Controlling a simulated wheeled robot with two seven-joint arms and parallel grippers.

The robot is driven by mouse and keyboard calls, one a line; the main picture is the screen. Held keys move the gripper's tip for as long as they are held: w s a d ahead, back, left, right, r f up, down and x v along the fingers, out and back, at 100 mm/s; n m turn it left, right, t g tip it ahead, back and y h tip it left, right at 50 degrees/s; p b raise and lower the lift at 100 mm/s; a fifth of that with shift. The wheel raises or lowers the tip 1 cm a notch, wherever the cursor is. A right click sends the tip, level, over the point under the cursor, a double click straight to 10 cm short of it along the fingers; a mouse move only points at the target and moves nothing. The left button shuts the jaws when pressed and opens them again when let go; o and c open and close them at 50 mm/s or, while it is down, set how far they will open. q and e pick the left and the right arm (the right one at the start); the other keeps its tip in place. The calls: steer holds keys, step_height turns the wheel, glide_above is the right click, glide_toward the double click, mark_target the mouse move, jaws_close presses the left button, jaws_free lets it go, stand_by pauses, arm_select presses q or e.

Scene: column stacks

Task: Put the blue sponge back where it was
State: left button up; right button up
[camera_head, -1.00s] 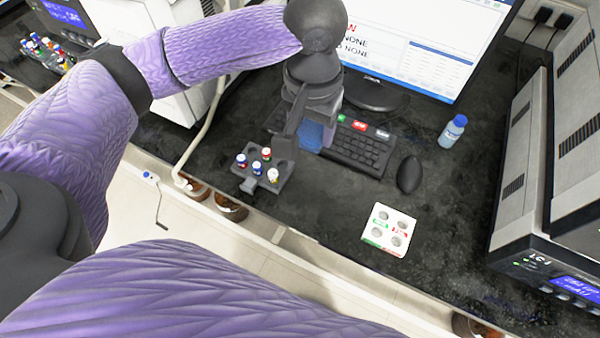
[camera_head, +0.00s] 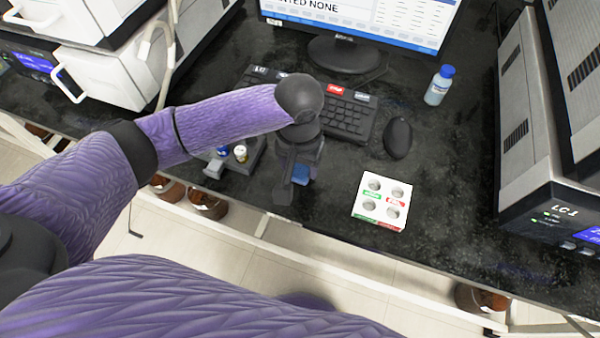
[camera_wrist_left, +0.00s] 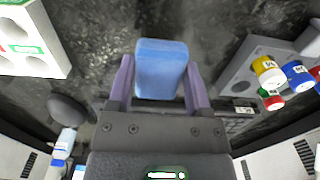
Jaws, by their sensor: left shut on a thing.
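The blue sponge (camera_wrist_left: 161,68) is between the two fingers of my left gripper (camera_wrist_left: 158,85) in the left wrist view, and the gripper is shut on it. In the head view a small part of the sponge (camera_head: 301,174) shows beside my left gripper (camera_head: 294,185), over the black bench between the vial rack and the white tray. The rest of the sponge is hidden by the gripper there. Whether it touches the bench is not clear. My right gripper is not in view.
A dark rack (camera_head: 243,163) with capped vials is left of the gripper, partly hidden by my arm. A white tray with round wells (camera_head: 382,201) is to the right. The keyboard (camera_head: 347,117), mouse (camera_head: 398,138) and blue-capped bottle (camera_head: 439,85) are behind.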

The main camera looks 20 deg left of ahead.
arm_select(q)
step_height(320, 180, down, 3)
steer(key=shift+r+b, duration=0.15)
steer(key=shift+b, duration=0.25)
steer(key=shift+r, duration=0.2)
steer(key=shift+f, duration=0.1)
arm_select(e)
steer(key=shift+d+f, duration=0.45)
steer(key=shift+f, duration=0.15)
